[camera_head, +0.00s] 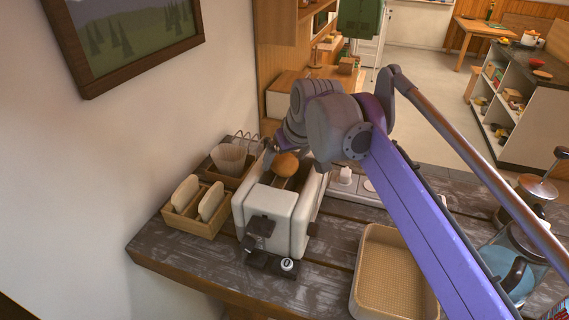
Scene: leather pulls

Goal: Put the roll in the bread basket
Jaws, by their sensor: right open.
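The roll (286,165), round and golden brown, shows at the back of the white toaster (272,204), above its slots. I cannot tell whether it rests on the toaster. My right gripper (272,157) is open at the roll's upper left, with a dark finger beside it; the other finger is hard to make out. The bread basket (366,262), a tan woven tray with a pale rim, stands at the front right of the counter and looks empty. My right arm hides its right edge. My left gripper is out of view.
A wooden holder (192,222) with bread slices stands left of the toaster. Behind it is a box with paper filters (229,158). Glass jars (515,262) stand at the right. Bare counter (333,245) lies between toaster and basket.

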